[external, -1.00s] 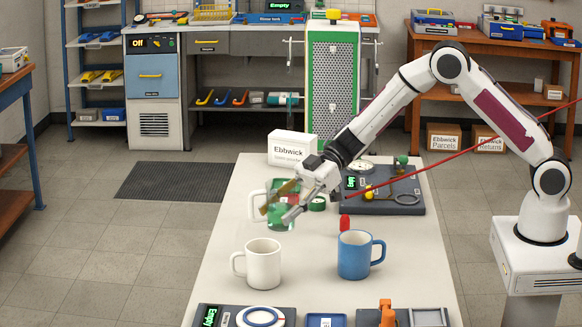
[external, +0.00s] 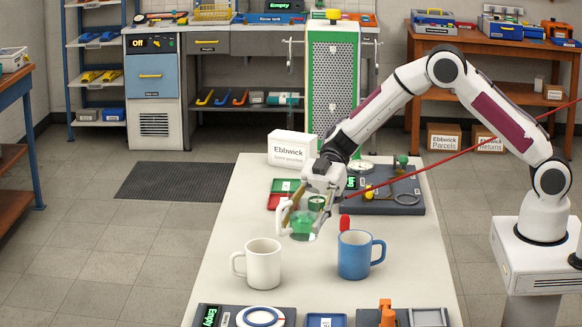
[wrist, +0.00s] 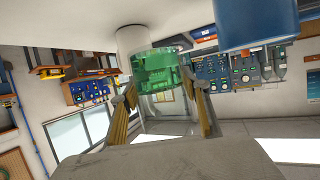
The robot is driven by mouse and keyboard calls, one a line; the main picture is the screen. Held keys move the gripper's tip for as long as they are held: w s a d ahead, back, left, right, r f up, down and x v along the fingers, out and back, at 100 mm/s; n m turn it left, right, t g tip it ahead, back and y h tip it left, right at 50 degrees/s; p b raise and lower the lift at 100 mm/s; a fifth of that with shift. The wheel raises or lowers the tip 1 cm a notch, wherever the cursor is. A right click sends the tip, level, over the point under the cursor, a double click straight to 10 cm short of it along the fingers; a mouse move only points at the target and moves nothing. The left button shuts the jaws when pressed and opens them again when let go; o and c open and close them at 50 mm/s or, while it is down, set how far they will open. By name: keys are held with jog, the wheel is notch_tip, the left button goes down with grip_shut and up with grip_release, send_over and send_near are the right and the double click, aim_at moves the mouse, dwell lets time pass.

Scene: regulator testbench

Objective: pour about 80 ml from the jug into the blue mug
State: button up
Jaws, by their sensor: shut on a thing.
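The jug (external: 303,225) is clear, with green liquid inside and a white handle on its left in the external view. My gripper (external: 301,207) is shut on it and holds it above the table, behind the two mugs. In the wrist view the jug (wrist: 160,100) sits between my gripper's fingers (wrist: 165,105), its green liquid showing. The blue mug (external: 354,256) stands upright on the table, right and in front of the jug, its handle to the right. It also shows at the top of the wrist view (wrist: 255,22). The jug is apart from the blue mug.
A white mug (external: 263,265) stands left of the blue mug. A red object (external: 345,222) is behind the blue mug. A grey testbench panel (external: 385,200) lies at the back right, a white box (external: 292,149) at the back left. Devices (external: 245,315) line the front edge.

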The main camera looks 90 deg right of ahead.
aim_at(315, 236)
jog(key=shift+s+r, duration=0.1)
jog(key=shift+r, duration=0.05)
jog(key=shift+s+r+n+t, duration=0.15)
jog(key=shift+s+n+t, duration=0.05)
jog(key=shift+n+t, duration=0.35)
jog(key=shift+s+a+f+n+t, duration=0.2)
jog(key=shift+s+f+n+t, duration=0.35)
jog(key=shift+n, duration=0.3)
jog(key=shift+s+r+n+t, duration=0.1)
jog(key=shift+s+n+t, duration=0.2)
jog(key=shift+n, duration=0.2)
jog(key=shift+s+a+r+n+t, duration=0.15)
jog(key=shift+r+n, duration=0.1)
jog(key=shift+r, duration=0.15)
jog(key=shift+s+r+n+t, duration=0.1)
jog(key=shift+r+n+t, duration=0.1)
jog(key=shift+r, duration=0.25)
jog(key=shift+s+a+r+n+t, duration=0.15)
jog(key=shift+r+n, duration=0.1)
jog(key=shift+r, duration=0.15)
jog(key=shift+s+f+n+t, duration=0.1)
jog(key=shift+f+n+t, duration=0.2)
jog(key=shift+n, duration=0.3)
jog(key=shift+d+n+t, duration=0.1)
jog(key=shift+n+t, duration=0.2)
jog(key=shift+n, duration=0.1)
jog(key=shift+f+n+t, duration=0.35)
jog(key=shift+n+t, duration=0.15)
jog(key=shift+n, duration=0.6)
jog(key=shift+d+y, duration=0.3)
